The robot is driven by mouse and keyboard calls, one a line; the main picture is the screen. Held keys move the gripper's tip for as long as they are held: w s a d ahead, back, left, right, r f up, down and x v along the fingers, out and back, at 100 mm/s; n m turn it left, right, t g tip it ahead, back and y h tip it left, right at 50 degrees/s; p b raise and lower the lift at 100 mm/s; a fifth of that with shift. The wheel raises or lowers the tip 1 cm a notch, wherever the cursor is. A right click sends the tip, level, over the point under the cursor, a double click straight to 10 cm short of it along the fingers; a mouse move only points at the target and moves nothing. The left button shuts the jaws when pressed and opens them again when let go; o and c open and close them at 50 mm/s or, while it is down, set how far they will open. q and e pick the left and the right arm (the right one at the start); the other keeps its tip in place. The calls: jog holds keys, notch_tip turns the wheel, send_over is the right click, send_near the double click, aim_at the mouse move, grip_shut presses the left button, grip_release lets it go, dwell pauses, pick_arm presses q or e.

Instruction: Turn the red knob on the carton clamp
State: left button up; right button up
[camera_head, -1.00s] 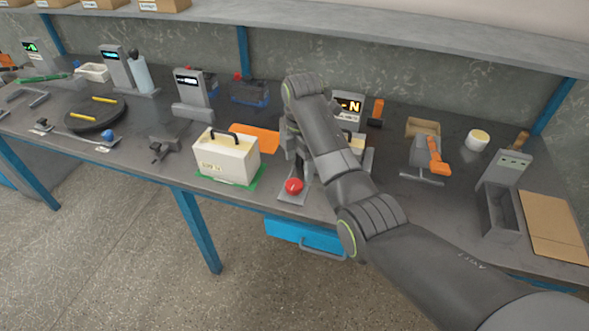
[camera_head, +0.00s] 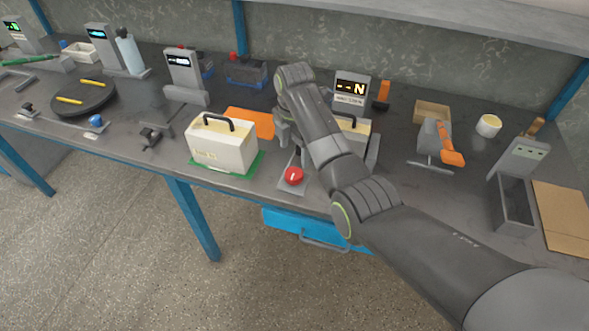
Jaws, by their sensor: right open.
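The red knob (camera_head: 293,176) sits on a grey plate near the front edge of the bench. A white mark shows on its top. The carton clamp (camera_head: 373,156) stands behind it and to the right, mostly hidden by my right arm. A pale carton (camera_head: 354,129) with a dark handle shows in part there. My right gripper (camera_head: 284,140) points down just behind and above the knob, apart from it in the picture. It is open; its fingers are partly covered by my own wrist. My left gripper is not in view.
A white carton (camera_head: 222,148) with a black handle stands on a green mat (camera_head: 246,168) just left of the knob. A display reading N (camera_head: 352,88) stands behind my arm. An orange-handled tool (camera_head: 446,146) lies right. A blue drawer (camera_head: 285,222) hangs below.

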aim_at(295, 173)
notch_tip(295, 173, down, 8)
jog(key=shift+r, duration=0.25)
jog(key=shift+s+f, duration=0.1)
jog(key=shift+f, duration=0.3)
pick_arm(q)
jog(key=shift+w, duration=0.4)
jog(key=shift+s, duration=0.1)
pick_arm(e)
jog(key=c, duration=1)
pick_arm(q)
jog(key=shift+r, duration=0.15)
